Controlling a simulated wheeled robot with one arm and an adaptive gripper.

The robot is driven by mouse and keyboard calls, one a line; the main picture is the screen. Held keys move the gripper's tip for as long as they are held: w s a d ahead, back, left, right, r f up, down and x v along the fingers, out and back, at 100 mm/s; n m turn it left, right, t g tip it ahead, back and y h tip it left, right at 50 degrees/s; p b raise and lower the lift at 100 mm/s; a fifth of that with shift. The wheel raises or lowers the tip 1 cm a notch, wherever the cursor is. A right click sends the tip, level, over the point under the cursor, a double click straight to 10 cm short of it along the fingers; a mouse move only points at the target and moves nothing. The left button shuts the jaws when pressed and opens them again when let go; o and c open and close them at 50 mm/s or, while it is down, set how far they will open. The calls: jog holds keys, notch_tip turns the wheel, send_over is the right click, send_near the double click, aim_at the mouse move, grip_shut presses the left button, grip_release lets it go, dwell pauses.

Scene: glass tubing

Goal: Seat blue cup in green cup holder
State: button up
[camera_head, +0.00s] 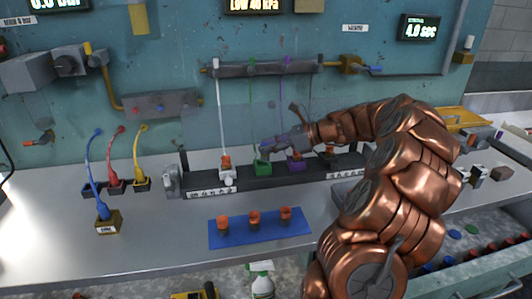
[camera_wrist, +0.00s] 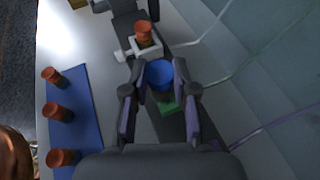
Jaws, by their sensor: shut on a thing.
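My gripper (camera_wrist: 162,85) is shut on the blue cup (camera_wrist: 160,73), with a finger on either side of it in the wrist view. The green cup holder (camera_wrist: 168,107) shows just below and behind the cup in that view. In the head view the green holder (camera_head: 262,168) stands in the dark rack, with my gripper (camera_head: 266,151) right over it. The cup is mostly hidden by the fingers in the head view. I cannot tell whether the cup touches the holder or is inside it.
The rack's white holder (camera_head: 227,176) holds an orange cup (camera_wrist: 143,34). A purple holder (camera_head: 296,163) stands to the right of the green one. A blue mat (camera_head: 239,238) with three orange cups lies in front. Thin coloured tubes hang above the rack. Blue, red and yellow cables stand at left.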

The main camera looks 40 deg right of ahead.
jog(key=shift+w+d+f, duration=0.1)
jog(key=shift+w+f, duration=0.05)
jog(key=shift+w, duration=0.7)
jog(key=shift+f, duration=1.7)
jog(key=shift+f, duration=0.1)
jog(key=o, duration=0.9)
jog(key=shift+o, duration=0.2)
